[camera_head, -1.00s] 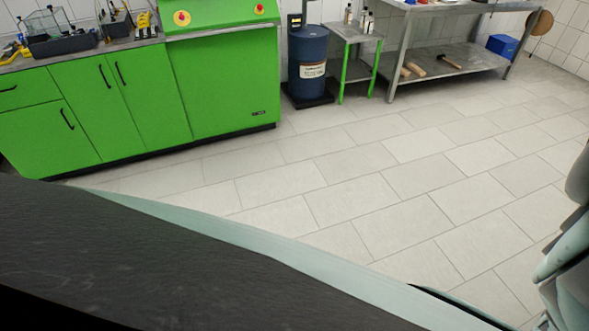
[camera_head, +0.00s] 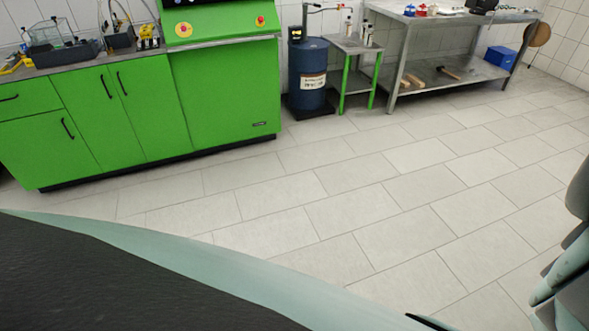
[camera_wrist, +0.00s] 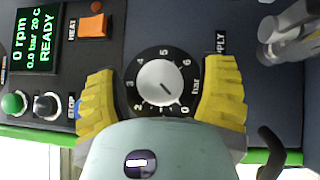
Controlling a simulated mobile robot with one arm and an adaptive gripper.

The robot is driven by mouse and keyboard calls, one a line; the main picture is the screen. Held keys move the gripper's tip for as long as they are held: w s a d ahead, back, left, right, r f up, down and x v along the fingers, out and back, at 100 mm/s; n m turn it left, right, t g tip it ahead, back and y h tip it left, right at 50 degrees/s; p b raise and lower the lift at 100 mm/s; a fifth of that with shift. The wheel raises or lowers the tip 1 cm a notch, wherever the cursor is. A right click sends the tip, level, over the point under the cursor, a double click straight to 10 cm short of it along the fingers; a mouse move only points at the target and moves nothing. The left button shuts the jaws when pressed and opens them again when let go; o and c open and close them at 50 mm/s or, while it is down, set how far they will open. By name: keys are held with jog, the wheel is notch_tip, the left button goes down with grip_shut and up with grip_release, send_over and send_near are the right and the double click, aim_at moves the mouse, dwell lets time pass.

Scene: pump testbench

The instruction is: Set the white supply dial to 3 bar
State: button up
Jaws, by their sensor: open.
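In the wrist view the supply dial has a white knob (camera_wrist: 160,83) on a black round scale marked 0 to 6, with "bar" at its right. The knob's dark pointer line is directed to the lower right, near the 0 mark. My gripper (camera_wrist: 162,68) is open, with one yellow finger on each side of the dial. The knob lies between the fingers, with visible gaps on both sides. The 3 mark is at the scale's left. A display (camera_wrist: 36,40) at the upper left reads 0 rpm, 0.0 bar, 20 C and READY. My gripper is not visible in the head view.
Around the dial are an orange HEAT switch (camera_wrist: 93,25), a green button (camera_wrist: 14,103), a black knob (camera_wrist: 46,105) and a grey fitting (camera_wrist: 285,35). Green cabinets (camera_head: 120,110), a blue drum (camera_head: 308,78) and a metal bench (camera_head: 450,75) line the wall. The tiled floor is clear.

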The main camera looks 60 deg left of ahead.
jog(key=c, duration=1.2)
